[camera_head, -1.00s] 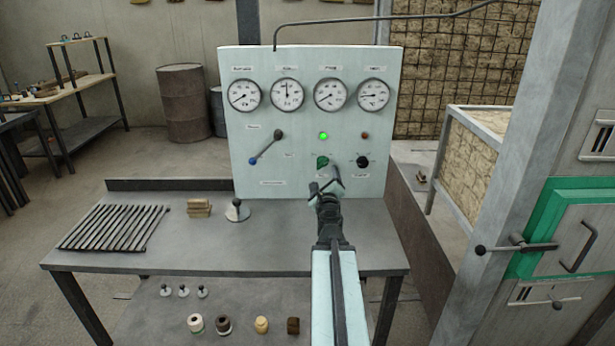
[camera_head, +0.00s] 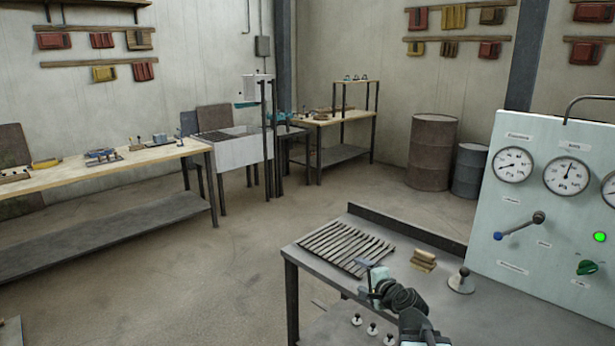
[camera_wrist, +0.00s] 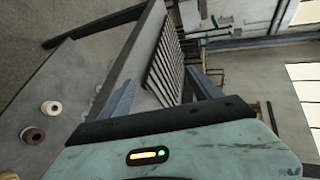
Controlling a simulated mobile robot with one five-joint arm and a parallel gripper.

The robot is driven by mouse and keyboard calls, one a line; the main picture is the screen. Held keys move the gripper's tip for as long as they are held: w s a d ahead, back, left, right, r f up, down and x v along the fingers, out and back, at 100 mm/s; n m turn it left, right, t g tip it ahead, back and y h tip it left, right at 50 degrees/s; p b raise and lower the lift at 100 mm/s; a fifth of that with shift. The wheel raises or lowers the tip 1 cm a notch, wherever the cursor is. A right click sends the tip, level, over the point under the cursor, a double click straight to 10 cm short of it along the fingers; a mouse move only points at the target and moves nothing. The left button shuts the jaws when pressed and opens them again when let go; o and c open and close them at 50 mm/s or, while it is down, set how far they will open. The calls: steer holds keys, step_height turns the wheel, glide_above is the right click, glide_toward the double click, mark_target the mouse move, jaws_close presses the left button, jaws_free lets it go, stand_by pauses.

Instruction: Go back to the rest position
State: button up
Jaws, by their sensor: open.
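My gripper (camera_head: 370,283) is open, with nothing seen between its fingers. In the head view it shows over the front part of the grey metal table (camera_head: 322,258), just in front of the row of dark bars (camera_head: 347,247). My arm reaches up from the bottom edge. In the wrist view the view is tilted, and the bars (camera_wrist: 165,62) lie beyond the gripper. I cannot tell the height of the gripper above the table.
Small blocks (camera_head: 423,261) and a knobbed stamp (camera_head: 461,281) stand on the table. The gauge panel (camera_head: 520,215) rises behind at right, its green lamp lit. Open floor (camera_head: 220,280) lies to the left, before a long workbench (camera_head: 105,172). Barrels (camera_head: 432,153) stand at the back.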

steer(key=s+a+f+n+g, duration=0.8)
steer(key=s+f+n, duration=0.15)
steer(key=f, duration=0.25)
steer(key=s+d+f+n+g+h, duration=0.45)
steer(key=s+d, duration=0.25)
steer(key=s, duration=0.3)
step_height(320, 180, up, 15)
steer(key=s+p, duration=0.1)
steer(key=p, duration=1.2)
steer(key=shift+s+g+p, duration=0.15)
steer(key=shift+g+p, duration=0.25)
steer(key=shift+g, duration=0.05)
